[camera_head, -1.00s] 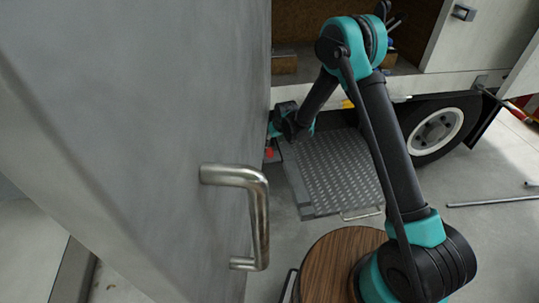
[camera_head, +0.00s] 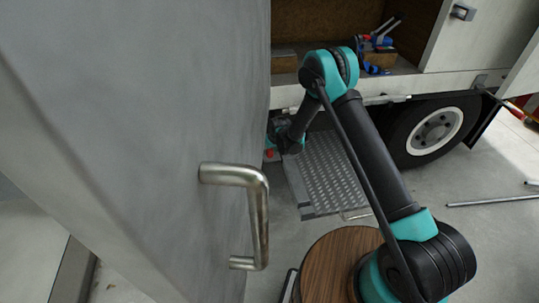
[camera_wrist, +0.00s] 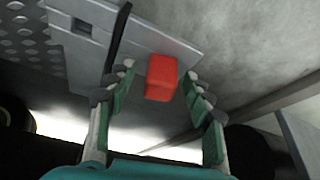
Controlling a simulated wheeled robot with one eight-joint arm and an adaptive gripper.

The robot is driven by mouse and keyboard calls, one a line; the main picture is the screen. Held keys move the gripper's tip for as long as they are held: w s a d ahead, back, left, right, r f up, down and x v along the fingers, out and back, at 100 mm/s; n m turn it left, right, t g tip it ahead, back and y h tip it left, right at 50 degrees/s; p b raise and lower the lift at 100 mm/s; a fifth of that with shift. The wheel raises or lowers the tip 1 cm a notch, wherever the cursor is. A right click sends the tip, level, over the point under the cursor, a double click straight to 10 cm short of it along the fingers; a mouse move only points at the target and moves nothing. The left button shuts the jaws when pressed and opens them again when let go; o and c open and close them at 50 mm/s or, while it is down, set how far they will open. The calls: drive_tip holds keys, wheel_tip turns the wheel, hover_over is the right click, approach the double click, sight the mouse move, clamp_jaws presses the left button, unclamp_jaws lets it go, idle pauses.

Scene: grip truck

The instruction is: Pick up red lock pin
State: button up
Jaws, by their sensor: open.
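The red lock pin (camera_wrist: 161,77) shows in the wrist view as a red block at the edge of the grey metal step plate (camera_wrist: 95,25). My gripper (camera_wrist: 158,85) is open, with its teal-padded fingers on either side of the pin. In the head view a small bit of red (camera_head: 269,153) shows at the plate's left edge, just below my wrist. The gripper's fingers are hidden there by the arm and the grey door.
A grey door panel with a metal handle (camera_head: 258,215) fills the left of the head view, close to the arm. The truck wheel (camera_head: 435,130) stands right of the step plate (camera_head: 335,170). Metal rods (camera_head: 495,201) lie on the floor at right.

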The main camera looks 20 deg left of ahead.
clamp_jaws()
idle(0.3)
drive_tip(key=shift+r, duration=0.1)
